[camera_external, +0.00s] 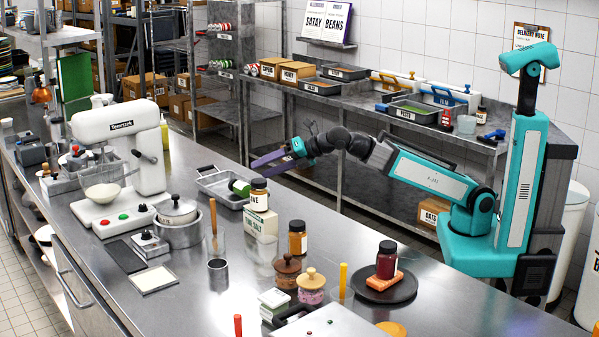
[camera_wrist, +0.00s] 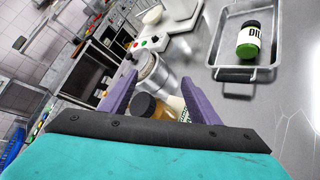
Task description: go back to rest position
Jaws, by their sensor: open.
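My gripper (camera_external: 268,160) has purple fingers and is stretched out over the steel counter's far edge, near the metal tray (camera_external: 207,181). In the wrist view its fingers (camera_wrist: 156,98) stand apart. A dark-lidded jar (camera_wrist: 147,107) shows between and beyond them, but no finger is seen closed on it. In the external view a dark-lidded jar (camera_external: 259,194) stands on a salt box (camera_external: 261,224), just in front of the gripper. A green jar (camera_external: 238,187) lies in the tray; it also shows in the wrist view (camera_wrist: 249,41), labelled with letters like DIL.
A white mixer (camera_external: 120,125) and a lidded pot (camera_external: 177,222) stand left of the tray. A dark red jar (camera_external: 386,259) stands on an orange block on a black plate (camera_external: 405,288). A back shelf (camera_external: 380,118) holds trays and boxes. Open air surrounds my raised arm above the aisle.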

